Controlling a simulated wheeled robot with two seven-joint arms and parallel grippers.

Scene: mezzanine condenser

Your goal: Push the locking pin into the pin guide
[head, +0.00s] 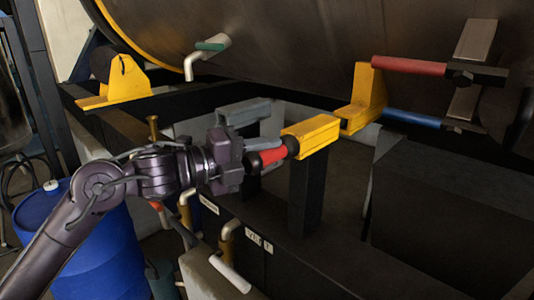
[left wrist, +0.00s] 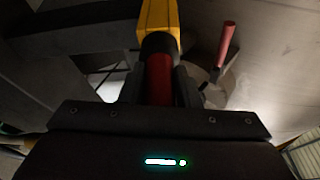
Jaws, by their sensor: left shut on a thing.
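The locking pin (head: 272,156) has a red grip and a black collar. My left gripper (head: 260,154) is shut on its red grip, coming from the left in the head view. The yellow pin guide (head: 312,134) sits on top of a dark post, and the collar is at its near left end. In the left wrist view the red grip of the pin (left wrist: 159,82) lies between the fingers, with the collar up against the yellow guide (left wrist: 159,14). Any pin shaft is hidden, so I cannot tell how deep it sits. My right gripper is out of view.
A yellow bracket (head: 366,92) stands right of the guide, near a red-handled lever (head: 409,66) and a blue-handled lever (head: 411,118). A grey block (head: 243,112) is behind the gripper. Pipe handles (head: 229,272) and a blue drum (head: 80,235) are below the arm.

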